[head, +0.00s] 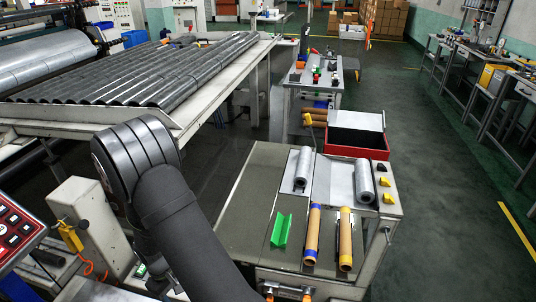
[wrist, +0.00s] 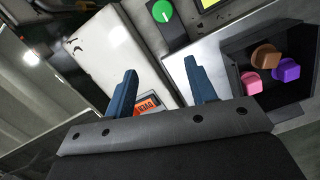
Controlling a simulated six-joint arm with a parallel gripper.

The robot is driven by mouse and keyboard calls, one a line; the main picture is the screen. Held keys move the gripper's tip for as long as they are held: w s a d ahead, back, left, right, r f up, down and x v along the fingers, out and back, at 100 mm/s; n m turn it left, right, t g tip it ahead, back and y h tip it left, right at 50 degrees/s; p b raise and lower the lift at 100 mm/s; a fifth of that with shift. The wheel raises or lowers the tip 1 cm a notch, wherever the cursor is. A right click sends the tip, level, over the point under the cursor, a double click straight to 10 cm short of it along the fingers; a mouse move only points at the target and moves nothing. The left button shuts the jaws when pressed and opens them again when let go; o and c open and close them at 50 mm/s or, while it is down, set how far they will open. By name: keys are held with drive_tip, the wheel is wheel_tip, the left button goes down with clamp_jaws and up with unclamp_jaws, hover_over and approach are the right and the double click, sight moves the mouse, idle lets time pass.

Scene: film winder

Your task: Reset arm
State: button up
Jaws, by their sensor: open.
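My gripper (wrist: 160,66) shows in the wrist view with its two dark blue fingers spread well apart. It is open, and nothing is held between the fingers. Behind them are a white casing (wrist: 115,62) with an orange-red label (wrist: 147,105) and a light metal panel. I cannot tell the distance to these. In the head view, my dark arm rises at the lower middle, left of the grey cart (head: 245,215). My gripper is not visible in that view.
A rack of rollers (head: 130,80) stands left. In the wrist view, a green knob (wrist: 162,11) and coloured knobs (wrist: 287,70) sit nearby.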

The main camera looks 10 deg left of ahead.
drive_tip(key=w+d+f+n, duration=0.1)
drive_tip(key=w+d+n, duration=0.1)
drive_tip(key=w+d, duration=0.45)
drive_tip(key=w+d+f+n, duration=0.15)
drive_tip(key=w+d, duration=0.25)
drive_tip(key=w, duration=0.5)
drive_tip(key=s+a+f, duration=0.2)
drive_tip(key=a+f, duration=0.1)
drive_tip(key=a, duration=0.3)
drive_tip(key=shift+a+f+n+t, duration=0.25)
drive_tip(key=shift+a+n+t, duration=0.1)
drive_tip(key=shift+n, duration=0.1)
drive_tip(key=w+d+r, duration=0.1)
drive_tip(key=d+r, duration=0.3)
drive_tip(key=d, duration=0.2)
drive_tip(key=s+a+r+m, duration=0.1)
drive_tip(key=s+a+m, duration=0.2)
drive_tip(key=s+a, duration=0.4)
drive_tip(key=shift+s+r, duration=0.2)
drive_tip(key=shift+s, duration=1)
drive_tip(key=shift+a, duration=0.1)
